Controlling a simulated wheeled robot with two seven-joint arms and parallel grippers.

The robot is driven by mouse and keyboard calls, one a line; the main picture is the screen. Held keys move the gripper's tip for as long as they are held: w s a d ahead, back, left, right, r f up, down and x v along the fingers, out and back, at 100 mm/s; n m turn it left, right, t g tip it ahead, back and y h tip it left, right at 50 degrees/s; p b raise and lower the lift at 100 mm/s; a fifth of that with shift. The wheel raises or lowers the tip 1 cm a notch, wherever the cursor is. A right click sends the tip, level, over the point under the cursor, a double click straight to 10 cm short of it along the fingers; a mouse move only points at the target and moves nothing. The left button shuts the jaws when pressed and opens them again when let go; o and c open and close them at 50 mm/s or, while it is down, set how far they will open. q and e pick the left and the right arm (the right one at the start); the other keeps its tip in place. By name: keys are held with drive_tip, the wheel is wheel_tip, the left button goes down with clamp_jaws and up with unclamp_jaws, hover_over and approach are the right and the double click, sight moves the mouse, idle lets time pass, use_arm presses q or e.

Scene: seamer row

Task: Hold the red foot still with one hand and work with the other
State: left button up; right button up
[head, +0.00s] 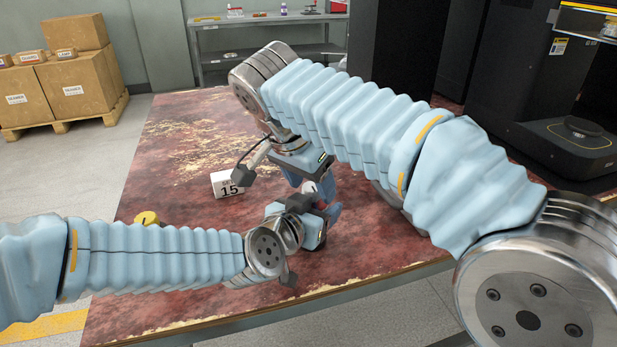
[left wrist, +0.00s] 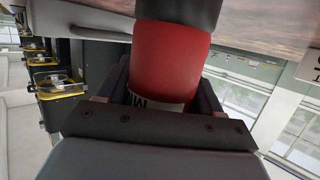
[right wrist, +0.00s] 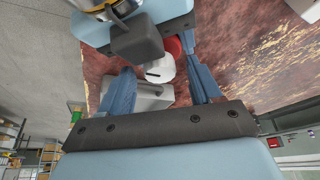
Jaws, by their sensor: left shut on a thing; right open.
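The red foot (left wrist: 168,62) is a red rounded body with a white lettered label, held between my left gripper's jaws (left wrist: 158,92) in the left wrist view. A dark part covers its top there. In the head view my left gripper (head: 328,214) is low over the table, mostly hiding what it holds. My right gripper (head: 318,188) is open just behind it. In the right wrist view, a white round part (right wrist: 161,69) with a dark slot and a bit of red beside it show between the open fingers. A grey metal piece (right wrist: 152,97) lies beyond them.
The worn red table (head: 180,150) has a white block marked 15 (head: 226,183) and a yellow round piece (head: 147,218) on its left. Black machines (head: 560,130) stand at the back right. Boxes on a pallet (head: 75,85) are at the far left. The table's back left is clear.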

drive_tip(key=v, duration=1.2)
use_arm(q)
drive_tip(key=o, duration=1.2)
